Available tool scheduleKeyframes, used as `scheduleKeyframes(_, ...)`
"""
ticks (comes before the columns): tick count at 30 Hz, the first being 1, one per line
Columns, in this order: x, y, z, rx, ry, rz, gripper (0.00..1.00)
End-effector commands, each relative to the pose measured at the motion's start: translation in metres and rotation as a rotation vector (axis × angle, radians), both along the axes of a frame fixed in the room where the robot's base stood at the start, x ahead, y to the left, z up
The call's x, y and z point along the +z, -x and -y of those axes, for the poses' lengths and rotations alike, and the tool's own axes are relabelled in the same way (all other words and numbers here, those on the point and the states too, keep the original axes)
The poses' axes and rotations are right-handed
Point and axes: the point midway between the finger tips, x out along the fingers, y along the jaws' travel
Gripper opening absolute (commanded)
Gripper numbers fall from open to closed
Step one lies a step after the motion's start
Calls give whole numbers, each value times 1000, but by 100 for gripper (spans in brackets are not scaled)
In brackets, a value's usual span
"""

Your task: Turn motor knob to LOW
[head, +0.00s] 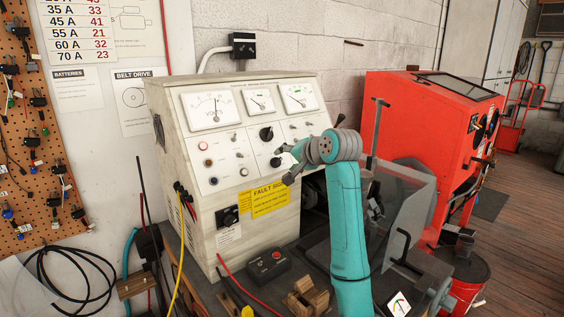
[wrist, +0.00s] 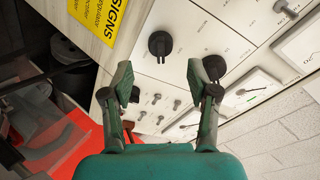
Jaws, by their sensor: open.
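One black round knob (wrist: 160,44) shows in the wrist view, ahead of and between my fingertips. A second black knob (wrist: 214,66) is partly behind the right finger; the upper knob (head: 266,134) shows in the head view. My gripper (wrist: 162,77) is open with nothing between its fingers. In the head view my gripper (head: 285,163) is in front of the panel's right part and hides some of it. I see no contact with a knob.
Three meters, including the volt meter (head: 211,108), line the panel top. A black box with a red button (head: 277,260) sits on the bench. A clear shield (head: 405,205) stands right.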

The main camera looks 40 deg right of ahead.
Motion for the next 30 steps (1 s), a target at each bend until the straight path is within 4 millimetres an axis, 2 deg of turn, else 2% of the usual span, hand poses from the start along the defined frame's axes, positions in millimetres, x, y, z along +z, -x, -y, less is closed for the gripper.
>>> scheduleKeyframes(6,19,38,-3,-1,2,2,59)
scheduleKeyframes(12,28,58,-5,1,1,1,59)
scheduleKeyframes(30,31,63,-6,1,0,-1,59)
